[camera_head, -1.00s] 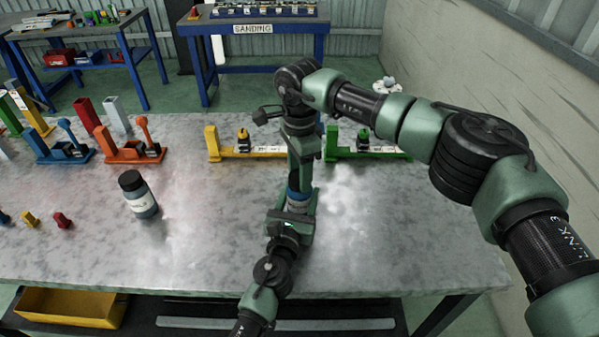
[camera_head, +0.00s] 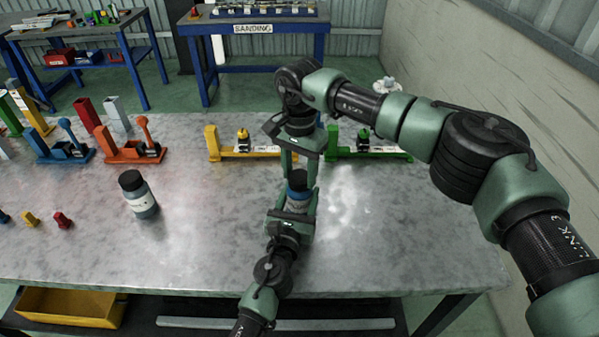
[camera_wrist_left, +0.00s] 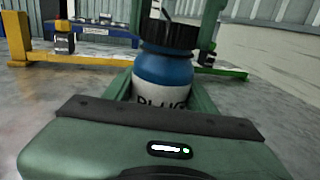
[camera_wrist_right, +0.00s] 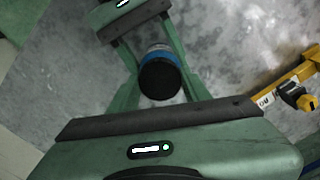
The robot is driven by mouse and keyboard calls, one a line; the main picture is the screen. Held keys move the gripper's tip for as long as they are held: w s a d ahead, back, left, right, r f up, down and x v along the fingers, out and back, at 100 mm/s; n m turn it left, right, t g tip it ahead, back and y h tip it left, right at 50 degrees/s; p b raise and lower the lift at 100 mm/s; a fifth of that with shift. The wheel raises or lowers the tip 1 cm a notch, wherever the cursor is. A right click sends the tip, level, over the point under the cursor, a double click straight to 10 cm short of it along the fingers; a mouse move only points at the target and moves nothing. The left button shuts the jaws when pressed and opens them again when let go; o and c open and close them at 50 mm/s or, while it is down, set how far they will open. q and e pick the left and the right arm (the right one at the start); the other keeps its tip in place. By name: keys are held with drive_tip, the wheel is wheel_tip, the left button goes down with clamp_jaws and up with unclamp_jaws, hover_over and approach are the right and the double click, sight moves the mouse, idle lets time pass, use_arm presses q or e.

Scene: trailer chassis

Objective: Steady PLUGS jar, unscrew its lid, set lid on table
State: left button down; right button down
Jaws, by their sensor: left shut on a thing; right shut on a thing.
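The PLUGS jar (camera_head: 297,198) stands upright on the metal table. Its blue and white body (camera_wrist_left: 163,75), with a partly covered label, sits between the fingers of my left gripper (camera_head: 299,199), which is shut on it from the near side. My right gripper (camera_head: 298,171) points down from above and is shut on the black lid (camera_wrist_right: 160,82). The lid sits on top of the jar, also seen in the left wrist view (camera_wrist_left: 170,35). I cannot tell how loose its thread is.
A second dark-lidded jar (camera_head: 138,194) stands to the left. Yellow (camera_head: 245,150) and green (camera_head: 366,149) fixtures stand behind the grippers. Orange (camera_head: 130,150) and blue (camera_head: 64,147) fixtures stand further left.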

sight(299, 176)
use_arm(q)
drive_tip(key=shift+f, duration=0.1)
use_arm(e)
drive_tip(key=shift+r, duration=0.2)
drive_tip(key=shift+r, duration=0.9)
drive_tip(key=shift+r, duration=2)
use_arm(q)
drive_tip(key=shift+c, duration=2.1)
unclamp_jaws()
drive_tip(key=shift+s, duration=0.1)
